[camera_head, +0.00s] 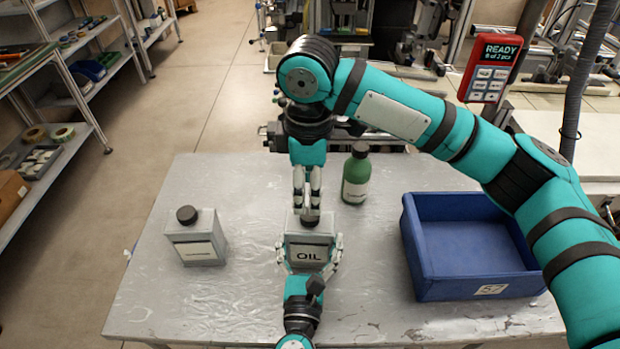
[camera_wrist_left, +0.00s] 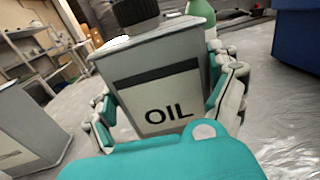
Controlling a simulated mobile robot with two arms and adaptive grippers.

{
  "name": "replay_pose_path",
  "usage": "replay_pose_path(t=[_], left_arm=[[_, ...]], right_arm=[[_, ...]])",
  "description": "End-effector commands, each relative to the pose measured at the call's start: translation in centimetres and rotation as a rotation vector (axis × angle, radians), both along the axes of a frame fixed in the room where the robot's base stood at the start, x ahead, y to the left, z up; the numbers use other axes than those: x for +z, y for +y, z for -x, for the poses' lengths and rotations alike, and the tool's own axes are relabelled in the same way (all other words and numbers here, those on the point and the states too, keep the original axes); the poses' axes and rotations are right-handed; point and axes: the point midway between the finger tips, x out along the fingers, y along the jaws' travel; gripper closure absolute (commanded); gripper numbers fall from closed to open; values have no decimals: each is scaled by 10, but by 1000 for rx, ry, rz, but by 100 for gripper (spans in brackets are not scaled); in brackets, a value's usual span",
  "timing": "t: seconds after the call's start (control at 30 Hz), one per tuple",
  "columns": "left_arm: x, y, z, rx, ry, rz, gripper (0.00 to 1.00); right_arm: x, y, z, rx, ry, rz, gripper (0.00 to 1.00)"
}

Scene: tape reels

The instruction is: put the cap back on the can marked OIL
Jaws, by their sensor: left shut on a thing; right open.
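The grey can marked OIL (camera_head: 305,252) stands on the table in the middle of the head view, its label facing me. My left gripper (camera_head: 308,262) is shut around the can's sides, low down; the can also fills the left wrist view (camera_wrist_left: 160,95). The dark ribbed cap (camera_head: 310,219) is at the can's top and also shows at the upper edge of the left wrist view (camera_wrist_left: 134,12). I cannot tell whether it is fully seated. My right gripper (camera_head: 307,205) points down just above the cap, open, its fingers close together.
Another grey can with a dark cap (camera_head: 194,240) stands to the left. A green bottle (camera_head: 356,178) stands behind, to the right. A blue bin (camera_head: 425,262) takes up the table's right side. The table (camera_head: 160,300) is clear at the front left.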

Motion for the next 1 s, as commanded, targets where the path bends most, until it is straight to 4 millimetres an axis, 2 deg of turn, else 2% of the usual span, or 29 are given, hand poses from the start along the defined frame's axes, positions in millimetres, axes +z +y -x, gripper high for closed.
replay_pose_path(t=[0.2,0.4,0.6,1.0], left_arm=[[0,0,0,0,1,0,100],[0,0,0,0,1,0,100],[0,0,0,0,1,0,100],[0,0,0,0,1,0,100]], right_arm=[[10,-1,0,479,0,3,44],[14,-2,1,762,3,4,44],[16,-2,1,858,4,3,44],[10,-2,1,860,5,3,44]])
